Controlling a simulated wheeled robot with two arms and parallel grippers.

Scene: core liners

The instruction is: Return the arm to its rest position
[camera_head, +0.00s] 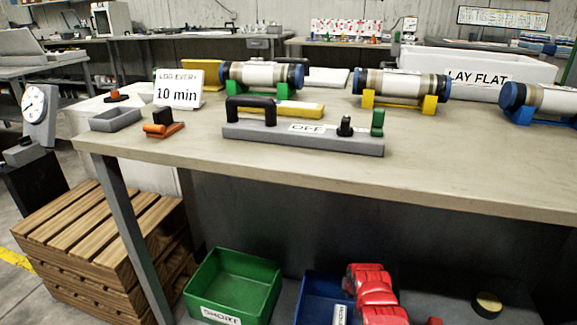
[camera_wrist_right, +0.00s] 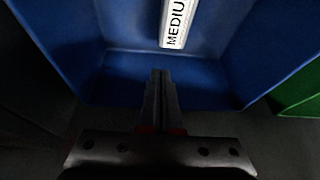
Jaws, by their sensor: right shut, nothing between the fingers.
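My right arm, red (camera_head: 372,292), shows at the bottom of the head view, beside and partly in front of the blue bin (camera_head: 318,292). In the right wrist view my right gripper (camera_wrist_right: 159,74) is shut, with its two fingers together and nothing between them. The blue bin (camera_wrist_right: 75,40) surrounds the fingertips in that picture, with its white MEDIUM label (camera_wrist_right: 178,22) just beyond them. I cannot tell whether the fingers are inside the bin or only near it. My left gripper is in neither view.
A green SHORT bin (camera_head: 232,283) stands left of the blue one, below the workbench (camera_head: 455,178). The bench edge overhangs them. On the bench are a grey OFF fixture (camera_head: 300,139), cylinders on green (camera_head: 262,75), yellow (camera_head: 402,85) and blue cradles, and a sign (camera_head: 178,90). Wooden pallets (camera_head: 95,235) stand left.

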